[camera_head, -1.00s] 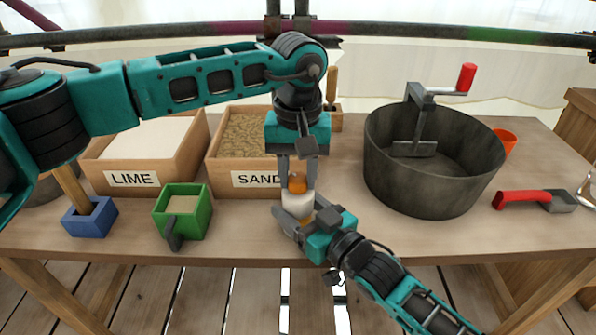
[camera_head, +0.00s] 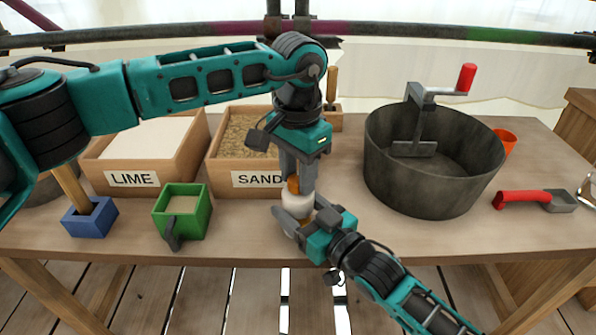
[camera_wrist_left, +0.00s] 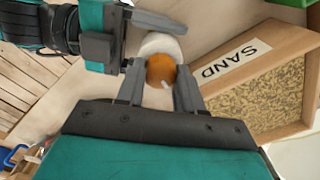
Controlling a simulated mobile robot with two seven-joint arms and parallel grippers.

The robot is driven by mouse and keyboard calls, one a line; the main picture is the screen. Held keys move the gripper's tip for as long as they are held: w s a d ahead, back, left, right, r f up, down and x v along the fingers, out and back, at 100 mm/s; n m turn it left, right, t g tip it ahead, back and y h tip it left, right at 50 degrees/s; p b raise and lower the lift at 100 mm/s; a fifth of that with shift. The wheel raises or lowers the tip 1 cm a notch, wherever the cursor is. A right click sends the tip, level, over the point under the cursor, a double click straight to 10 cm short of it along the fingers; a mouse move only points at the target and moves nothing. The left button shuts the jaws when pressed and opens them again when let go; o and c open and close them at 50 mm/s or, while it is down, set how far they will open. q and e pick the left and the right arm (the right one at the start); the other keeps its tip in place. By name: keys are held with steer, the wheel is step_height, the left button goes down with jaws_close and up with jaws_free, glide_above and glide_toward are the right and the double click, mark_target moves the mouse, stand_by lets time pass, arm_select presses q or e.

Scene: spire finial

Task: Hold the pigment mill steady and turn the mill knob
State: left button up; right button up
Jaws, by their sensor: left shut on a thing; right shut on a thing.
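The pigment mill (camera_head: 297,207) has a white body and stands upright near the front of the table, in front of the sand box. My right gripper (camera_head: 304,222) is shut on its body from the front right. The orange-brown mill knob (camera_head: 293,185) is on top. My left gripper (camera_head: 297,180) points down from above and is shut on the knob. In the left wrist view the round orange knob (camera_wrist_left: 161,69) is between the fingers of my left gripper (camera_wrist_left: 161,82), with the white mill body (camera_wrist_left: 162,43) behind it. The mill's lower part is mostly hidden by my right gripper.
The sand box (camera_head: 225,179) and lime box (camera_head: 110,179) stand behind and left. A green container (camera_head: 190,221) and blue block (camera_head: 88,222) are at front left. Bare table lies between mill and tub.

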arm_select(q)
steer(key=shift+m, duration=0.3)
steer(key=o, duration=1.1)
steer(key=shift+c, duration=0.2)
steer(key=shift+r, duration=0.15)
step_height(320, 180, up, 12)
arm_select(e)
steer(key=o, duration=1.2)
